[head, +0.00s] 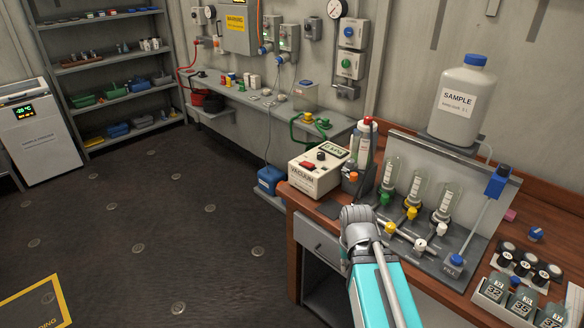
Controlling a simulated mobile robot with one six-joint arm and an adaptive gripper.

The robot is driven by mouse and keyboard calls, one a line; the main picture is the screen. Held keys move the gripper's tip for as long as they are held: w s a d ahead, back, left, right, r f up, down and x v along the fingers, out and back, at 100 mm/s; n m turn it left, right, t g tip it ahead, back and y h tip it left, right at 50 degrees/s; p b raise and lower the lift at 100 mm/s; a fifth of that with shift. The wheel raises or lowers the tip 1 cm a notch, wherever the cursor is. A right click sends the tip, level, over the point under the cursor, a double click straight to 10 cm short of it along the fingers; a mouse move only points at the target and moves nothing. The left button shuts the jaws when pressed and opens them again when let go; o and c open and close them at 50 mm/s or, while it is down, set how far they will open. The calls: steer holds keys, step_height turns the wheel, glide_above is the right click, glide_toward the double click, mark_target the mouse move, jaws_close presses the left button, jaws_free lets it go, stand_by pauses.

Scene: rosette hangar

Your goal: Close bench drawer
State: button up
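The wooden bench (291,197) stands at the right in the head view. Its grey drawer front (312,238), with a small handle, shows under the left part of the bench top. My teal and grey arm reaches up from the bottom of the picture and covers the right side of the drawer front. The drawer front looks roughly in line with the bench frame, but I cannot tell whether it stands slightly out. My gripper cannot be made out; only arm links and a grey joint show.
On the bench are a vacuum box (315,174), a glassware stand (450,245) with a sample bottle (461,100), and racks of dark jars (522,300). A blue container (269,181) sits beyond the bench's left end. The dark floor (150,225) left of the bench is open.

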steer(key=w+f+n+h+b, duration=0.1)
steer(key=w+f+b, duration=0.1)
steer(key=f+b, duration=0.1)
steer(key=w+f+n+h+b, duration=0.1)
steer(key=f+n+b, duration=0.1)
steer(key=b, duration=0.1)
steer(key=w+f+n+t+h+b, duration=0.1)
steer(key=w+f+n+b, duration=0.1)
steer(key=f+b, duration=0.1)
steer(key=shift+w+a+f+h+b, duration=0.3)
steer(key=shift+a+f+h+b, duration=0.05)
steer(key=shift+h, duration=0.05)
jaws_close()
steer(key=n+t+h+b, duration=1.05)
steer(key=n+b, duration=1.15)
steer(key=b, duration=0.8)
glide_toward(300, 233)
steer(key=s+a+t+y, duration=0.1)
steer(key=s+a, duration=0.3)
steer(key=s, duration=0.1)
steer(key=shift+r, duration=0.2)
steer(key=shift+d, duration=0.1)
steer(key=shift+x, duration=6.95)
steer(key=shift+w+f, duration=0.1)
steer(key=shift+f, duration=0.1)
steer(key=shift+x, duration=2.6)
